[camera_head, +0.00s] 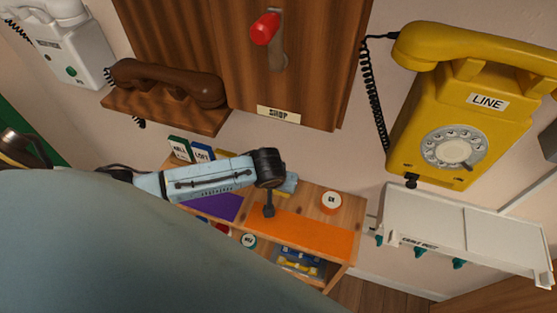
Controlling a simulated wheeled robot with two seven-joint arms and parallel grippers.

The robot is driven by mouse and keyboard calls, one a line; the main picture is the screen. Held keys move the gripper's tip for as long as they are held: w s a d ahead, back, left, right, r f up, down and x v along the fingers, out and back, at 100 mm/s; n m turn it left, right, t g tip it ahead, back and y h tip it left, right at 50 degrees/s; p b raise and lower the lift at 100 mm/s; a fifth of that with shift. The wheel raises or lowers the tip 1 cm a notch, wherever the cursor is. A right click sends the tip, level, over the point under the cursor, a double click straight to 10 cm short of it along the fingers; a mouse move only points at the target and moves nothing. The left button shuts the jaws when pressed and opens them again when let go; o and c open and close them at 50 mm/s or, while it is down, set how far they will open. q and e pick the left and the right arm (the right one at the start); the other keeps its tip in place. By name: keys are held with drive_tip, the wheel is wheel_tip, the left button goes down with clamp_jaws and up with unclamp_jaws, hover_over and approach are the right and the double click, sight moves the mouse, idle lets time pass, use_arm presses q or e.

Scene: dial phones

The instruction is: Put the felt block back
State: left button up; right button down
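My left arm comes in from the left, light blue with a dark wrist. My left gripper (268,211) points down over the orange mat (315,236) on the wooden shelf unit. I see it nearly edge-on, so its opening does not show. I cannot clearly identify a felt block. A small pale blue piece (291,184) shows just right of the wrist, with a bit of yellow below it; the wrist partly hides it, and I cannot tell what it is. A purple mat (217,207) lies left of the orange one, partly under the arm. My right gripper is out of view.
A round white tag (331,202) sits on the shelf unit (352,215). Small cards (201,153) stand at its back left. A yellow LINE phone (465,115), a brown phone (170,85) and a white phone (68,45) hang around. A white rack (460,228) stands right. My body covers the lower left.

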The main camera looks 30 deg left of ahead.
use_arm(q)
drive_tip(key=shift+f, duration=0.15)
drive_tip(key=shift+f, duration=0.15)
drive_tip(key=o, duration=1)
drive_tip(key=shift+c, duration=0.2)
drive_tip(key=shift+f+b, duration=0.1)
drive_tip(key=shift+b, duration=0.65)
drive_tip(key=p+v, duration=0.4)
drive_tip(key=v, duration=0.9)
drive_tip(key=shift+r, duration=0.3)
drive_tip(key=shift+s, duration=0.1)
